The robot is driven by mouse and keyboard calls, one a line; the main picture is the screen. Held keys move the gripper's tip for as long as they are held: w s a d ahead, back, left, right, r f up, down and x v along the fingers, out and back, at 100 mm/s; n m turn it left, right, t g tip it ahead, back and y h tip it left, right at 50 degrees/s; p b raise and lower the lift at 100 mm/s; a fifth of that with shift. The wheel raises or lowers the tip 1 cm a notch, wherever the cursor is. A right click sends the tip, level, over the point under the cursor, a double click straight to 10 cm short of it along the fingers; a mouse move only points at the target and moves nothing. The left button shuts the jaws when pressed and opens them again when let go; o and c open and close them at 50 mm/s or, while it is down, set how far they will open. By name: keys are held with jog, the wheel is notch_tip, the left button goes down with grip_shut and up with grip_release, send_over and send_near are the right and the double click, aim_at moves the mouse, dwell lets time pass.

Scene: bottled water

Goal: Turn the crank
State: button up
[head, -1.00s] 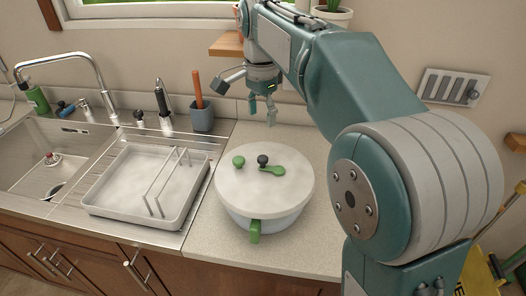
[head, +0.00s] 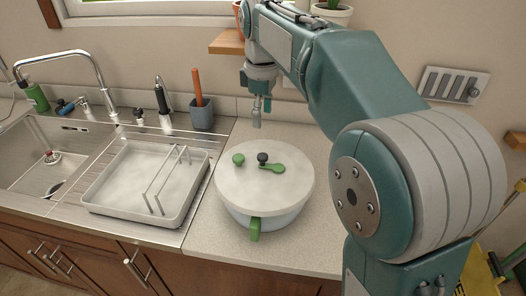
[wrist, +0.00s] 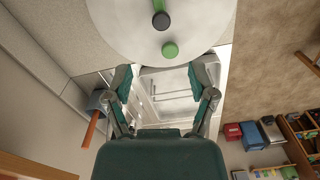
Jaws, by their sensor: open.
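A salad spinner with a white lid (head: 240,190) stands on the counter. On the lid is a green crank (head: 271,168) with a dark knob (head: 262,158) at one end, and a separate green knob (head: 238,160) to the left. A green tab (head: 254,230) sticks out at the front. My gripper (head: 262,118) hangs above the counter just behind the lid, apart from it. In the wrist view my gripper (wrist: 166,78) is open and empty, its fingers spread below the lid (wrist: 200,20). There the dark knob (wrist: 161,20) and green knob (wrist: 169,49) show; the crank is partly cut off.
A white dish tray (head: 110,205) with a wire rack sits left of the spinner, beside the sink (head: 30,175). A grey cup (head: 201,116) with an orange handle stands at the back. The counter right of the spinner is clear.

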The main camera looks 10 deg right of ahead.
aim_at(263, 155)
notch_tip(263, 155, down, 11)
jog(key=n, duration=0.8)
jog(key=shift+n, duration=0.4)
jog(key=shift+c, duration=0.2)
grip_shut()
